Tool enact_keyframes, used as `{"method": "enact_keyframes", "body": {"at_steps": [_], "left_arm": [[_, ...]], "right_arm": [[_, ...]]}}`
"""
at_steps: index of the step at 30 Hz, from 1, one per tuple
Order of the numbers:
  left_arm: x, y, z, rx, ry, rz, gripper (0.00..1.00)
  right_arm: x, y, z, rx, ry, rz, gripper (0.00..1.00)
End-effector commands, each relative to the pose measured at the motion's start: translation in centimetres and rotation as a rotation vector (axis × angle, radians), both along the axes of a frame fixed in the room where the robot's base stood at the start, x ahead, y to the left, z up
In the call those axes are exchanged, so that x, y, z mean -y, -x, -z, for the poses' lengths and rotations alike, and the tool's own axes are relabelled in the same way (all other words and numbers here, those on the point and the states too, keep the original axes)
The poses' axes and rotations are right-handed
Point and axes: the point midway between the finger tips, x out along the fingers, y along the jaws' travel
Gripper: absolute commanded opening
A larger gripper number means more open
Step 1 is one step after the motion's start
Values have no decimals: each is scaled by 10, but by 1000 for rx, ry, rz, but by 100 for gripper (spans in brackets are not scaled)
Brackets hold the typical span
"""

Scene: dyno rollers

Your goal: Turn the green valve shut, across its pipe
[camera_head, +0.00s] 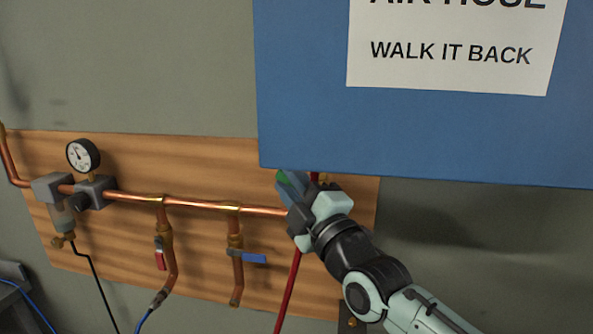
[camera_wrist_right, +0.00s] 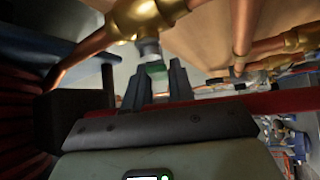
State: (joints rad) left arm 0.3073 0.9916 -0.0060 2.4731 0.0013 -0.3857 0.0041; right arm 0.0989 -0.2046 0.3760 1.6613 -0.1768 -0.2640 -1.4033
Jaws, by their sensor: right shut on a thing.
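My right gripper (camera_head: 293,190) is at the right end of the copper pipe, below the blue board. A bit of the green valve handle (camera_head: 284,177) shows at its fingertips. In the right wrist view my right gripper (camera_wrist_right: 157,85) is shut on the green valve handle (camera_wrist_right: 155,69), which sits between the two fingers under a grey stem and brass fitting. Most of the handle is hidden by the fingers, so its angle to its pipe is hard to tell. My left gripper is not in view.
The copper pipe (camera_head: 190,205) runs along a wooden panel (camera_head: 110,150). A red-handled valve (camera_head: 160,256) and a blue-handled valve (camera_head: 250,258) hang left of my gripper. A gauge (camera_head: 83,155) is farther left. A red hose (camera_head: 289,285) passes close by. The blue board (camera_head: 400,130) hangs just above.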

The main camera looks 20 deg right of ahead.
Motion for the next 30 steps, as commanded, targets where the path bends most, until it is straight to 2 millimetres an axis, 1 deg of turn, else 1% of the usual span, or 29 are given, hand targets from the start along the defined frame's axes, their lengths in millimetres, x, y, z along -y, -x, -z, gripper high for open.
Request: {"method": "enact_keyframes", "body": {"at_steps": [1, 6, 15, 22, 30], "left_arm": [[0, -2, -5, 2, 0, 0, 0], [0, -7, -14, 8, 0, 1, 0], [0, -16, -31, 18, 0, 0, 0], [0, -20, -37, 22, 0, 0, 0], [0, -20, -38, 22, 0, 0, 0]], "right_arm": [[-1, -1, 1, -26, 37, -1, 0], [-4, -2, 7, -100, 155, -3, 0], [-5, -3, 16, -192, 303, -4, 0], [-5, -3, 20, -226, 355, -4, 0], [-5, -3, 23, -236, 367, -4, 0]]}}
